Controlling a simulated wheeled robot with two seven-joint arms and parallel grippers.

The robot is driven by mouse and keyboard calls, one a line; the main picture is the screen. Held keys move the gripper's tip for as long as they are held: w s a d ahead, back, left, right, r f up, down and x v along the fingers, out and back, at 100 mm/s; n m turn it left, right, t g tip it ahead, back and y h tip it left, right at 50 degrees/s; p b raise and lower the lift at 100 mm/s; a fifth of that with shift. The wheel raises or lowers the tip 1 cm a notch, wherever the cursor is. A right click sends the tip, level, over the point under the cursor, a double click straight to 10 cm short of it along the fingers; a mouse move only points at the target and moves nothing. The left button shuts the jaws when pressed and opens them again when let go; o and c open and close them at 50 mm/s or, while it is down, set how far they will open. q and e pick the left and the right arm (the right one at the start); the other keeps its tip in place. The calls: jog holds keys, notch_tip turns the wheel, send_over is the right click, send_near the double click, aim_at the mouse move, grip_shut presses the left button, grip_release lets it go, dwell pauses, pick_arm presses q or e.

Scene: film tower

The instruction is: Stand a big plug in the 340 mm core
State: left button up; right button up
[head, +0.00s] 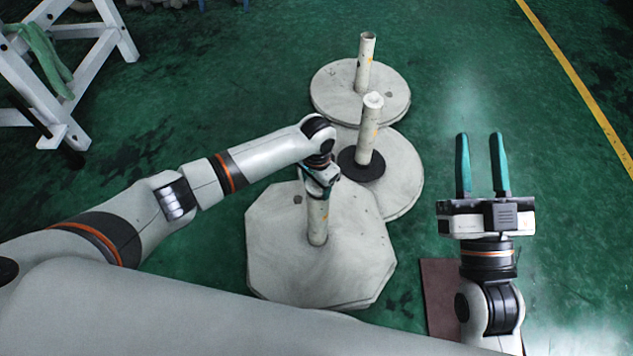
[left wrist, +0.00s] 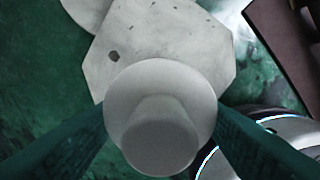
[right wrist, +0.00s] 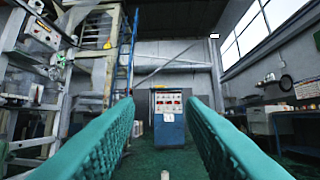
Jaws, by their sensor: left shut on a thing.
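My left gripper (head: 318,178) is over the top of the near core (head: 318,222), which stands upright in an octagonal pale stack (head: 280,255). In the left wrist view its teal fingers are shut on a pale plug (left wrist: 160,148) with a wide round flange. The flange hides the core beneath, so I cannot tell whether the plug is seated or just above. The middle core (head: 367,138) has a white plug (head: 373,100) in its top. The far core (head: 365,65) looks open at the top. My right gripper (head: 480,140) is open and empty, off to the right.
The middle core rises from a black disc (head: 348,165) on a round stack (head: 400,175). A white trestle (head: 95,40) with green cloth stands at the far left. A brown plate (head: 440,285) lies near my right arm. Green floor is free at the right.

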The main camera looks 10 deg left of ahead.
jog(key=shift+w+d+f+g+h+p, duration=0.1)
jog(key=shift+w+f+g+h+p, duration=0.2)
jog(key=shift+f+g, duration=0.55)
jog(key=shift+w+d+f+g+h+p, duration=0.2)
jog(key=shift+f+g, duration=0.35)
jog(key=shift+f, duration=0.5)
jog(key=shift+w+a+r, duration=0.1)
jog(key=shift+a, duration=0.05)
jog(key=shift+d+f+g+h+p, duration=0.15)
jog(key=shift+f+g+h+p, duration=0.1)
jog(key=shift+f+g, duration=0.4)
jog(key=shift+d+f+g+h+p, duration=0.15)
jog(key=shift+f+g+h, duration=0.15)
jog(key=shift+f, duration=0.6)
jog(key=shift+f+g, duration=0.2)
jog(key=shift+g, duration=0.05)
jog(key=shift+s+d+f+g+p, duration=0.2)
jog(key=shift+f+g, duration=0.3)
jog(key=shift+f, duration=0.2)
jog(key=shift+s+d+f+g+p, duration=0.1)
jog(key=shift+f+g+p, duration=0.1)
jog(key=shift+f+g, duration=0.4)
jog(key=shift+f, duration=0.15)
